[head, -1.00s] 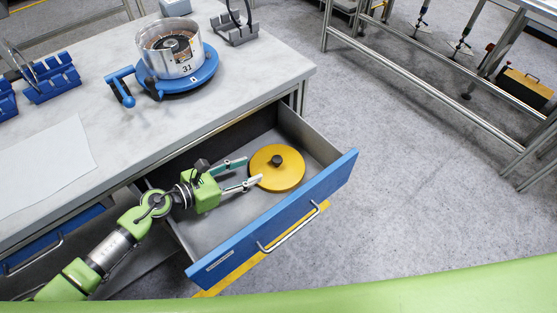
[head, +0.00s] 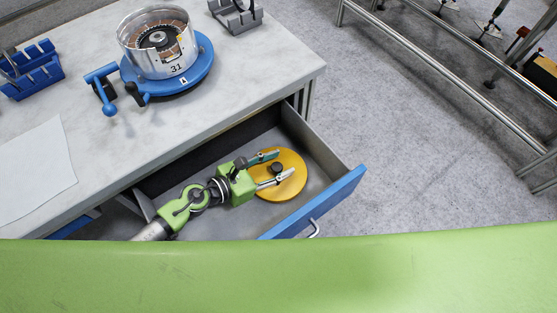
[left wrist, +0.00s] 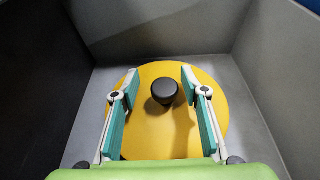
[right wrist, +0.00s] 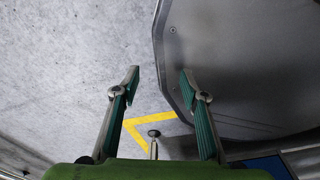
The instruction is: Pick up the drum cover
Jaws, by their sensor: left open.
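The drum cover is a yellow disc with a black knob; it lies flat in the open drawer in the head view (head: 290,187). It also shows in the left wrist view (left wrist: 160,138), with its black knob (left wrist: 164,91) near the middle. My left gripper (head: 277,166) is open over the cover, its fingers on either side of the knob and apart from it. In the left wrist view the fingertips (left wrist: 159,78) reach to about the knob, which sits between them. My right gripper (right wrist: 157,75) is open and empty above the floor, away from the drawer.
The drawer (head: 318,157) has grey walls and a blue front (head: 320,200). A metal drum marked 31 (head: 160,45) stands on a blue fixture (head: 205,70) on the worktop. A blue rack (head: 35,72) and grey holder (head: 238,18) are also there. Floor lies to the right.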

